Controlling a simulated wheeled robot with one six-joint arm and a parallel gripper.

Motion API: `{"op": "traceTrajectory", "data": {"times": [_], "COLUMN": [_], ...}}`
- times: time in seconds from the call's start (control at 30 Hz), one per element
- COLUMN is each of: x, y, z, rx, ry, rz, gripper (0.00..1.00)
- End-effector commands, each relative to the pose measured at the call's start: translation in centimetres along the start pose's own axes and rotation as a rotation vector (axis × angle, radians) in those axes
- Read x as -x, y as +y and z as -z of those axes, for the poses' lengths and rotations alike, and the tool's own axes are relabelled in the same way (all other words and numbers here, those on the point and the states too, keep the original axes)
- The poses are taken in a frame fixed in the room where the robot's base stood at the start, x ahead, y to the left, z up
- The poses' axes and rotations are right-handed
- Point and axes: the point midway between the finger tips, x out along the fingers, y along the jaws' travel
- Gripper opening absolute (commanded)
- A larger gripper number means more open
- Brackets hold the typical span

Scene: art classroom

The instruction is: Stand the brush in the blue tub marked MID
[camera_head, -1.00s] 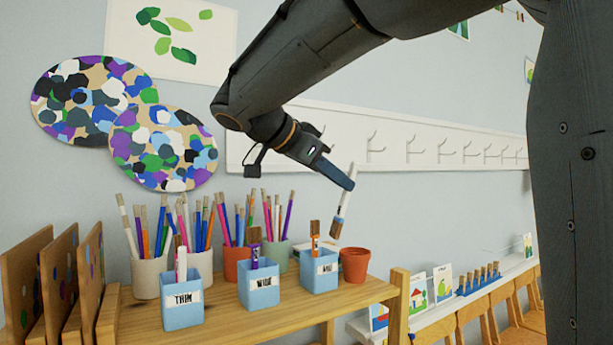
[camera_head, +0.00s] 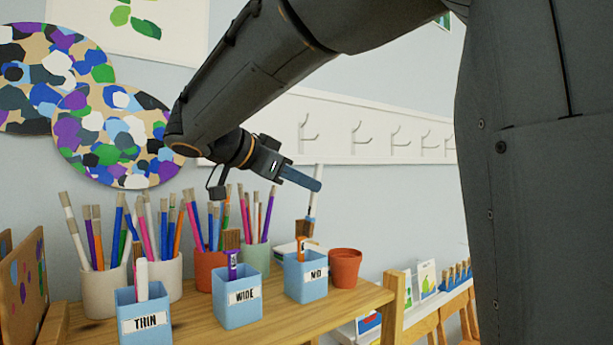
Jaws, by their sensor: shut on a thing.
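The brush hangs nearly upright, slightly tilted, bristles down.
Blue tubs marked WIDE (camera_head: 238,310) and THIN (camera_head: 145,332) stand to the left, each holding a brush. A terracotta pot (camera_head: 345,268) stands right of MID. Several brush-filled pots (camera_head: 100,290) stand behind. A wooden post (camera_head: 394,300) rises at the shelf's right end.

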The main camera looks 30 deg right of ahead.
Motion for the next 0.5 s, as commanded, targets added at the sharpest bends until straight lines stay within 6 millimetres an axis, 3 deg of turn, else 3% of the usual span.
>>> {"op": "traceTrajectory", "data": {"times": [0.5], "x": [-1.6], "y": [-0.3], "z": [-3.5], "rx": [-0.001], "ry": [0.000], "rz": [-0.002], "gripper": [0.00]}}
